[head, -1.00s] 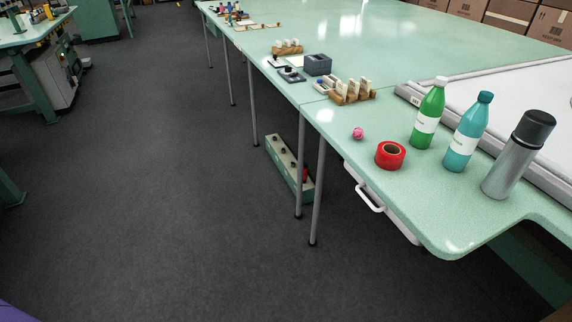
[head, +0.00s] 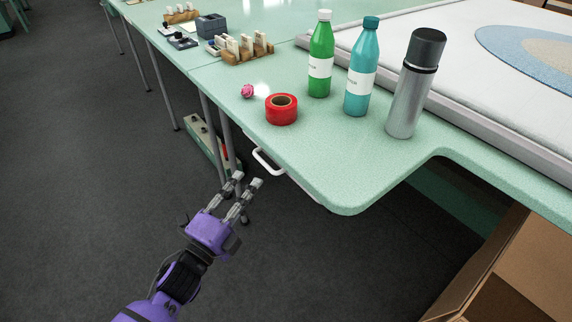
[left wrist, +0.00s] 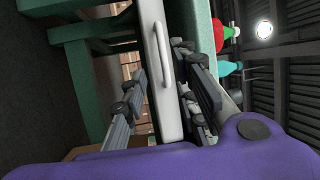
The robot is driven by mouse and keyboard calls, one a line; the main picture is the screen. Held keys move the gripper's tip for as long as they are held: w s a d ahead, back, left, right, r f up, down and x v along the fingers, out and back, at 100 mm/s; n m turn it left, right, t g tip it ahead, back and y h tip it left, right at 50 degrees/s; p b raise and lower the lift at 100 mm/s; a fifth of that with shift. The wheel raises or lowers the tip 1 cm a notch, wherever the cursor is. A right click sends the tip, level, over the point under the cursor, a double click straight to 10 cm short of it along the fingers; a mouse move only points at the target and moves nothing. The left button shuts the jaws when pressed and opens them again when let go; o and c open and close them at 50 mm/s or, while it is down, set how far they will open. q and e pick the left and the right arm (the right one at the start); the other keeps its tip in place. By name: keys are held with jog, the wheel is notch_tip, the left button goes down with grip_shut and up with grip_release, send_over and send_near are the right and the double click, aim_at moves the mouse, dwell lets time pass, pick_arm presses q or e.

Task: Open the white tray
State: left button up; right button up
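The white tray (head: 302,188) sits under the green tabletop near its front corner, mostly hidden by the tabletop. Its white bar handle (head: 264,164) sticks out at the front. In the left wrist view the tray's white front (left wrist: 171,112) stands upright in the picture, with the handle (left wrist: 159,55) on it. My left gripper (head: 248,180) is open and empty, just in front of and below the handle in the head view. In the left wrist view the handle lies between the directions of its two spread fingers (left wrist: 160,66), apart from them. My right gripper is not in view.
On the tabletop (head: 330,165) above the tray stand red tape (head: 282,110), a pink ball (head: 247,91), a green bottle (head: 320,60), a teal bottle (head: 361,75) and a grey flask (head: 408,95). Table legs (head: 220,130) stand left of the tray. A cardboard box (head: 520,275) is at lower right.

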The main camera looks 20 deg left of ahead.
pick_arm(q)
jog(key=x, duration=0.7)
jog(key=shift+a+r+b, duration=0.15)
jog(key=shift+r+b, duration=0.1)
jog(key=shift+b, duration=0.1)
grip_shut()
